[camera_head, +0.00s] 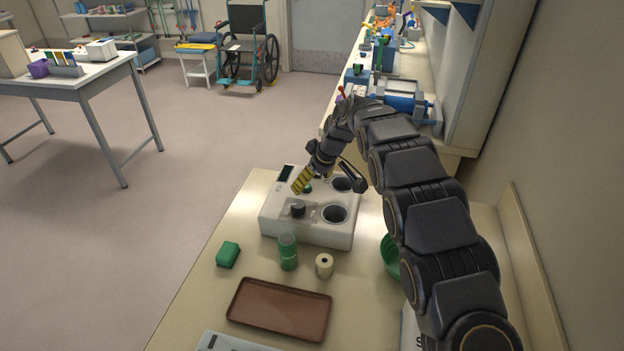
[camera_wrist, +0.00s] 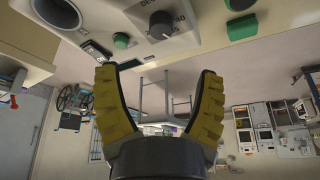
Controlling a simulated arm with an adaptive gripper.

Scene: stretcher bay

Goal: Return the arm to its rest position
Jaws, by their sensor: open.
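My gripper (camera_head: 298,186) has yellow ridged fingers and is above the white machine (camera_head: 331,236) on the bench, near its left side. In the wrist view my gripper (camera_wrist: 157,74) is open, with its two fingers spread apart and nothing between them. My dark arm reaches in from the lower right of the head view and bends down toward the machine. The machine has round wells, a dark knob (camera_head: 298,209) and a green button (camera_head: 307,188). The wrist view appears upside down and shows the knob (camera_wrist: 161,24) and green button (camera_wrist: 121,40) beyond the fingertips.
A green can (camera_head: 287,252), a green block (camera_head: 228,255) and a pale roll (camera_head: 324,265) stand in front of the machine. A brown tray (camera_head: 279,309) lies nearer. A green bowl (camera_head: 389,256) is partly hidden by my arm. A wall and shelf run along the right; open floor lies left.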

